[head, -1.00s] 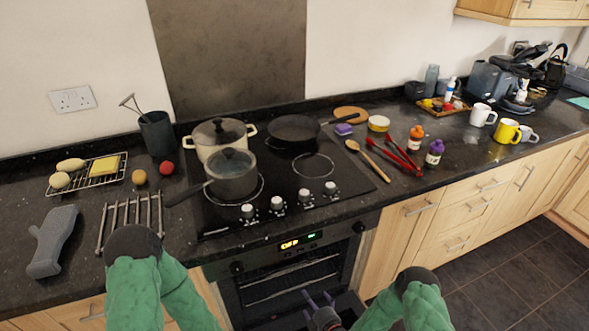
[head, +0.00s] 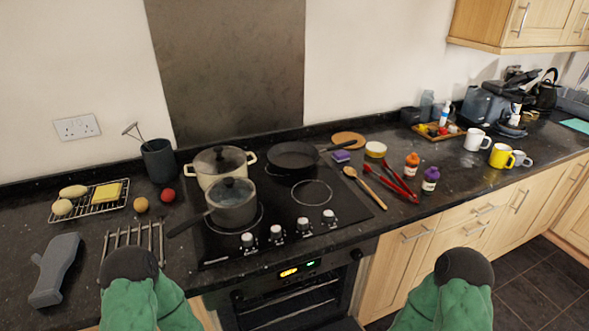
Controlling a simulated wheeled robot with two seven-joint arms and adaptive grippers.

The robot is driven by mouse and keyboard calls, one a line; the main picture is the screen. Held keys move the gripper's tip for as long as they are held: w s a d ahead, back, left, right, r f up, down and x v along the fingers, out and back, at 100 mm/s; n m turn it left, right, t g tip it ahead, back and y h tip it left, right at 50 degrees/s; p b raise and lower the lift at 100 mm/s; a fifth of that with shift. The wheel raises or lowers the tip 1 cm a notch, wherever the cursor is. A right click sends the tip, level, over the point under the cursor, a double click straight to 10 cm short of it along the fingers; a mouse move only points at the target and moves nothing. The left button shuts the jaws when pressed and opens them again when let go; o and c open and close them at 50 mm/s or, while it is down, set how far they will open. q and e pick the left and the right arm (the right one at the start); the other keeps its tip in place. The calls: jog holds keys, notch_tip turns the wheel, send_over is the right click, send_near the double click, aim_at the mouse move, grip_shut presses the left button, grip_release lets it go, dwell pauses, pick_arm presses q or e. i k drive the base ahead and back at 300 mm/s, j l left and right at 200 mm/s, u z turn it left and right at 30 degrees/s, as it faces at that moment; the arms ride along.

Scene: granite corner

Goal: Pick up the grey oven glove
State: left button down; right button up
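The grey oven glove (head: 57,270) lies flat on the dark granite counter at the far left in the head view. Its thumb side points left, and nothing covers it. My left arm comes in at the bottom left, its dark rounded joint in front of the metal rack just right of the glove. My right arm shows at the bottom right, in front of the cupboards. Neither gripper can be seen.
A metal rack (head: 133,240) stands right of the glove. Behind are a wire tray (head: 91,207) with food, a red ball (head: 168,195) and a utensil pot (head: 159,161). A lidded saucepan (head: 232,207) sits on the hob, its handle pointing left. Counter around the glove is mostly clear.

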aim_at(61, 252)
jog(key=u, duration=1.8)
jog(key=i+j+u, duration=0.25)
jog(key=k+j, duration=0.1)
